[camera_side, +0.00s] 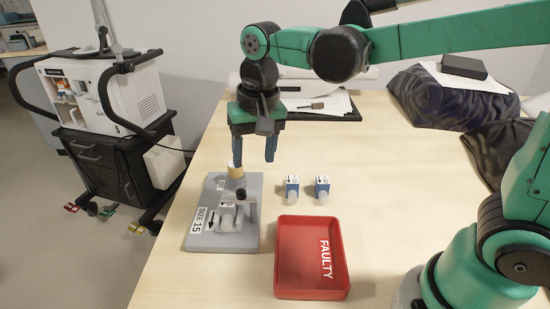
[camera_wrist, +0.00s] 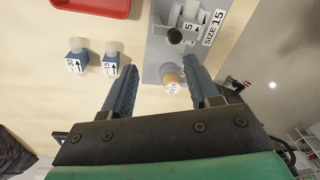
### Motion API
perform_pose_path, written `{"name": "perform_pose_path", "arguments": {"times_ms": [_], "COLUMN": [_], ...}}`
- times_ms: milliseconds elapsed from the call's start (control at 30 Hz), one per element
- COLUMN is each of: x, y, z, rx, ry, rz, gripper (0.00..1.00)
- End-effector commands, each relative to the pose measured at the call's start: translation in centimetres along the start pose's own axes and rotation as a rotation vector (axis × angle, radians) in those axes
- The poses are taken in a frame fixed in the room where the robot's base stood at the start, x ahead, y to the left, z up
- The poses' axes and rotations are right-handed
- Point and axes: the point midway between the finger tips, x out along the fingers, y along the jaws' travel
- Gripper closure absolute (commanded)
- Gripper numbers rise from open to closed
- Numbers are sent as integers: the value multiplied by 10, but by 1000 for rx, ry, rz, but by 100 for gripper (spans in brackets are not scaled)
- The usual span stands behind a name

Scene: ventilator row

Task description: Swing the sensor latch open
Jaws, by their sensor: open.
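The grey fixture plate (camera_side: 193,233), labelled SIZE 15, lies on the table. It also shows in the wrist view (camera_wrist: 154,52). A light grey latch assembly (camera_side: 230,217) with a black knob (camera_side: 241,193) stands on it; the knob shows in the wrist view (camera_wrist: 175,37). A tan-topped cylinder (camera_side: 236,172) is at the plate's back edge, also in the wrist view (camera_wrist: 171,84). My gripper (camera_side: 254,160) is open and empty, fingers pointing down, above the back of the plate and apart from the latch. In the wrist view, my gripper's fingers (camera_wrist: 163,75) straddle the cylinder's line of sight.
Two blue-and-white sensors (camera_side: 291,186) (camera_side: 321,187) stand right of the plate. A red tray (camera_side: 298,260) labelled FAULTY is in front of them. A black tray with papers (camera_side: 330,105) lies at the back. A ventilator cart (camera_side: 105,95) stands left of the table. The table's right middle is clear.

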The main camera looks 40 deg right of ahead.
Motion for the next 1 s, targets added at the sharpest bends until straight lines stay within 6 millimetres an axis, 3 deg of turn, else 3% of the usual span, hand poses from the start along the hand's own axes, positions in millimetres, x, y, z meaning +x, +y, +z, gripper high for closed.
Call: {"name": "perform_pose_path", "arguments": {"times_ms": [100,267,700,1000], "x": [8,15,63,70], "y": [-17,-25,-22,-21], "z": [-4,-4,0,1], "rx": [61,103,107,107], "ry": [-61,-96,-99,-98], "rz": [44,76,78,78], "gripper": [46,46,46,46]}}
